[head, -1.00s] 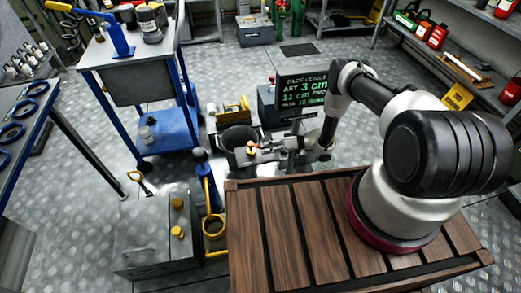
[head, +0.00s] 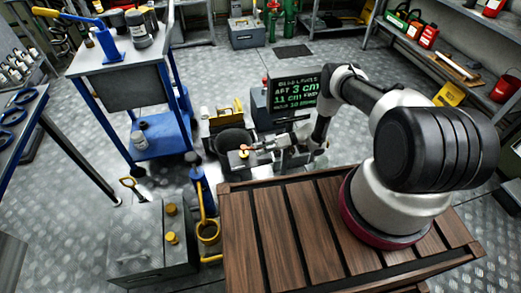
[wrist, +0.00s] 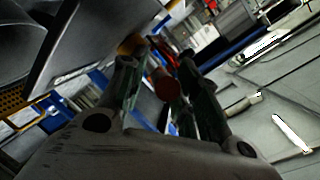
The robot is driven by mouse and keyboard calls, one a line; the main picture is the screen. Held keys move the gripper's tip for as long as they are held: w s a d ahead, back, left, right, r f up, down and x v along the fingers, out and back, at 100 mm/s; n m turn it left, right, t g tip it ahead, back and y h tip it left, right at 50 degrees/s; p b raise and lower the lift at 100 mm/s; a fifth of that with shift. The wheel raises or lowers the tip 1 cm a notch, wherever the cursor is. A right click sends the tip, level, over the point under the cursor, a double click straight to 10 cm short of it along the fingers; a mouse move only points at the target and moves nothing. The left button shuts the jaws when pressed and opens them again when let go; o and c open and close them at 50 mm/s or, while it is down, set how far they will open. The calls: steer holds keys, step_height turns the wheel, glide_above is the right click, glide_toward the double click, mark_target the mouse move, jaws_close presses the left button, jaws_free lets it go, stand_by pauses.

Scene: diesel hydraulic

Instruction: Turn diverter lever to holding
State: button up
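A small lever end with an orange-red knob (head: 243,150) shows at the machine in the middle of the head view; I cannot tell for sure that it is the diverter lever. My gripper (head: 262,148) is beside it, reaching in from the right. In the wrist view a round red knob (wrist: 165,84) lies between the two fingers of my gripper (wrist: 160,65). The fingers stand apart, with visible gaps beside the knob, and I see no clear grip. An orange-brown cylinder (wrist: 131,45) shows near the left fingertip. The lever's shaft is mostly hidden.
A black bucket-like container (head: 234,139) is close by. A grey box (head: 150,245), yellow-handled parts (head: 208,230) and a blue cart (head: 160,135) stand to the left.

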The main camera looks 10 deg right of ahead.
steer(key=v, duration=1.2)
